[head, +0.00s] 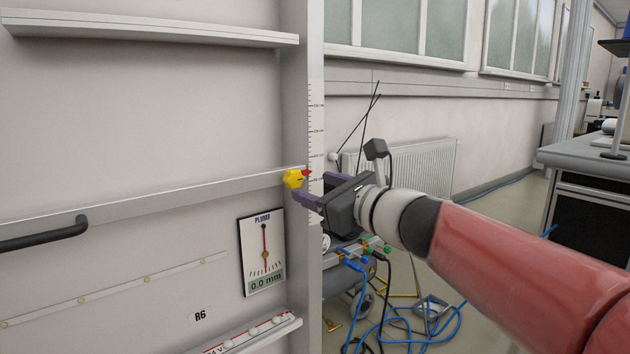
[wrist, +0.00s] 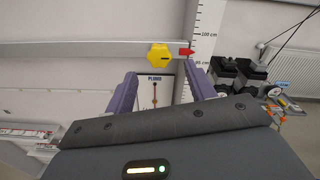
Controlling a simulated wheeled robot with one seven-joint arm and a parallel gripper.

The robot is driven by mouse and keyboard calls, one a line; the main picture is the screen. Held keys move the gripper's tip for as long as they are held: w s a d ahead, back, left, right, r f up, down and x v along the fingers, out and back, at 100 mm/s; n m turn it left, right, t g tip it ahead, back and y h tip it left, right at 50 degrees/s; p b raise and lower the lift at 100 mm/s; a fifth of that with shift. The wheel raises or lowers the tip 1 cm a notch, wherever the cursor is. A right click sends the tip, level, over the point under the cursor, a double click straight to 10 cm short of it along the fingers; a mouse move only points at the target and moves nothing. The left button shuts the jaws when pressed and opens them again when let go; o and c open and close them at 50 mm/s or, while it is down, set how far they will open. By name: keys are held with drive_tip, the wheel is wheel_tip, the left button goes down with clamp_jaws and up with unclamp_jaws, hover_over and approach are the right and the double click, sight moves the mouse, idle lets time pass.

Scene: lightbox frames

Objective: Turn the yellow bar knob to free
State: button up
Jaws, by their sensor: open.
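The yellow bar knob (head: 293,179) sits at the right end of the horizontal rail (head: 170,205), close to the upright post. It has a lobed body with a small dark mark, and a red pointer (head: 307,173) lies just to its right. In the wrist view the knob (wrist: 160,56) is ahead of the fingers, with the red pointer (wrist: 187,52) at its right. My gripper (head: 300,186) is open, its purple fingers next to the knob in the head view. In the wrist view my gripper (wrist: 158,82) has nothing between its fingertips. No lettering on the knob is readable.
A vertical scale (head: 316,130) runs along the post. A PLUMB dial (head: 263,250) reading 0.0 mm hangs below the rail. Blue hoses and equipment (head: 360,265) stand behind my gripper, right of the post.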

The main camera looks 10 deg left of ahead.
sight(297, 181)
drive_tip(key=x, duration=0.6)
drive_tip(key=shift+a+p, duration=0.15)
drive_tip(key=shift+p, duration=0.2)
drive_tip(key=shift+c, duration=0.3)
drive_tip(key=c, duration=0.9)
